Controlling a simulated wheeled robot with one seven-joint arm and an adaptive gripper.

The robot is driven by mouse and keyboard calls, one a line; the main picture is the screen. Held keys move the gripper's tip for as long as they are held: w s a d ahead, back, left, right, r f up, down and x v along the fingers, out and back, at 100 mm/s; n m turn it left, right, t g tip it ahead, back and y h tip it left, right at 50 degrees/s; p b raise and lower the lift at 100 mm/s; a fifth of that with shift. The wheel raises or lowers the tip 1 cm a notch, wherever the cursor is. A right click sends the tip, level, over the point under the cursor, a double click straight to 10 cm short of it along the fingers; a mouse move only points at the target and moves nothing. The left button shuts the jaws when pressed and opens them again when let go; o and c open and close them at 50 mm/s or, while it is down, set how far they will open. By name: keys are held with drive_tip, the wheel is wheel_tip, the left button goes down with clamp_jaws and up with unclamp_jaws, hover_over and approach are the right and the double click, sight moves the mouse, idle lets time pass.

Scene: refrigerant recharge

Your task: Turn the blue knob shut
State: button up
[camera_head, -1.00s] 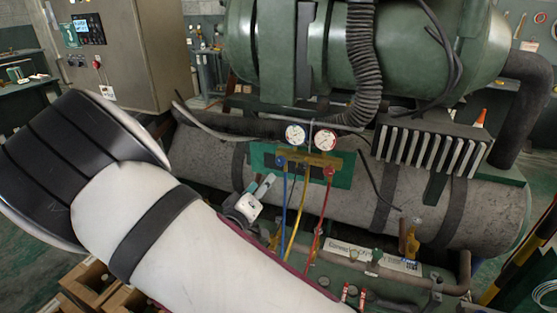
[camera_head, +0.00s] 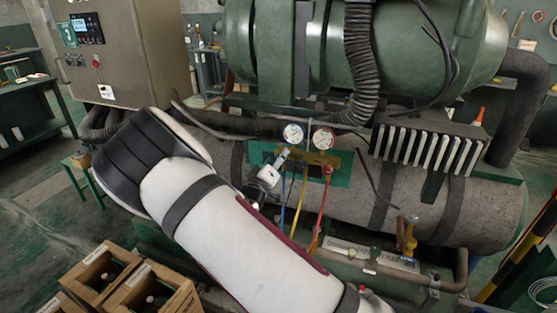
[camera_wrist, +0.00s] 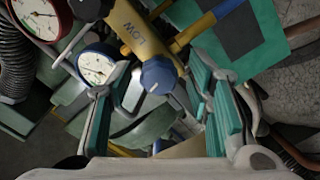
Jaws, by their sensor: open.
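The blue knob (camera_wrist: 158,76) sits on the end of the yellow manifold (camera_wrist: 133,33), which is marked LOW, in the wrist view. My gripper (camera_wrist: 155,100) is open, with its teal-padded fingers on either side of the knob and no clear contact showing. In the head view my gripper (camera_head: 275,165) is at the left end of the manifold (camera_head: 318,158), just below the blue gauge (camera_head: 293,133), and it hides the blue knob there. The red knob (camera_head: 328,170) shows at the manifold's right end.
The red gauge (camera_head: 323,138) stands beside the blue one. Blue, yellow and red hoses (camera_head: 322,205) hang below the manifold. A grey tank (camera_head: 350,195) lies behind. Wooden crates with bottles (camera_head: 150,290) stand at the lower left, and a control cabinet (camera_head: 115,50) at the upper left.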

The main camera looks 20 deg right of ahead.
drive_tip(key=shift+w+d, duration=0.3)
drive_tip(key=shift+c, duration=0.2)
clamp_jaws()
